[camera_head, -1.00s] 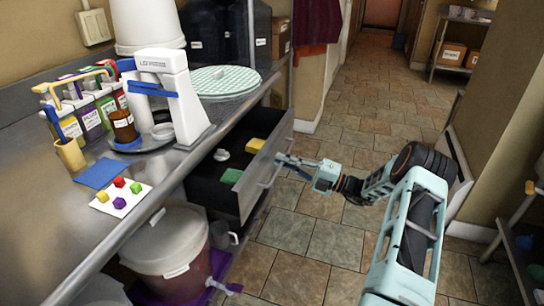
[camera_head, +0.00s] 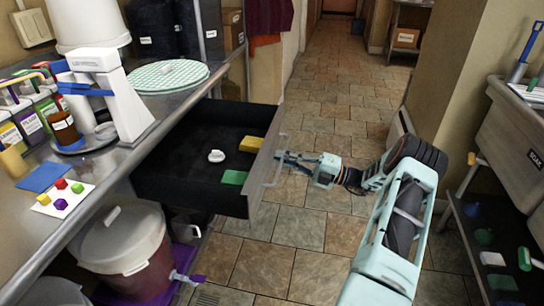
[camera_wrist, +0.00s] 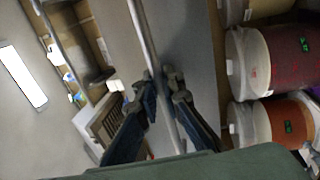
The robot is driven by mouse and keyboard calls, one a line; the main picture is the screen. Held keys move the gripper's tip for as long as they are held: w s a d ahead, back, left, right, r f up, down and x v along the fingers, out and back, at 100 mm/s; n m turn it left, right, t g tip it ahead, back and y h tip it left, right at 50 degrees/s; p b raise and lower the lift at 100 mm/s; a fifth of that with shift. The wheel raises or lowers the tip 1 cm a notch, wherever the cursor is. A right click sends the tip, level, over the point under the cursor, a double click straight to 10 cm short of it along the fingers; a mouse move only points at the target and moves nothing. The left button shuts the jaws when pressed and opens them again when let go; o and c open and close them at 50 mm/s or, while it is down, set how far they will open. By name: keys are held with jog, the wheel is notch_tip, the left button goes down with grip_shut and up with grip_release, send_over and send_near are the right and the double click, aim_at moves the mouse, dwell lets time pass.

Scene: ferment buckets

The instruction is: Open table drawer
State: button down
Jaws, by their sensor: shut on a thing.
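The table drawer (camera_head: 190,188) is pulled well out from under the steel counter, with its dark inside showing in the head view. A yellow block (camera_head: 251,144), a green block (camera_head: 234,178) and a small white object (camera_head: 216,156) lie inside. The grey drawer front (camera_head: 262,160) carries a bar handle (camera_head: 278,171). My gripper (camera_head: 283,158) is at the handle, outside the drawer front. In the wrist view the handle bar (camera_wrist: 150,45) passes between the fingers of my gripper (camera_wrist: 161,88), which are shut on it.
The counter (camera_head: 112,168) holds a white stand, bottles, a blue mat and coloured cubes. A lidded bucket (camera_head: 120,240) stands below, left of the drawer. A shelf unit with a sink (camera_head: 510,130) stands at right. The tiled floor (camera_head: 300,225) is clear around my arm.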

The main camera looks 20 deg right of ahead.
jog(key=shift+s+d, duration=0.45)
jog(key=shift+d, duration=0.1)
jog(key=c, duration=2.1)
grip_release()
jog(key=v, duration=1.2)
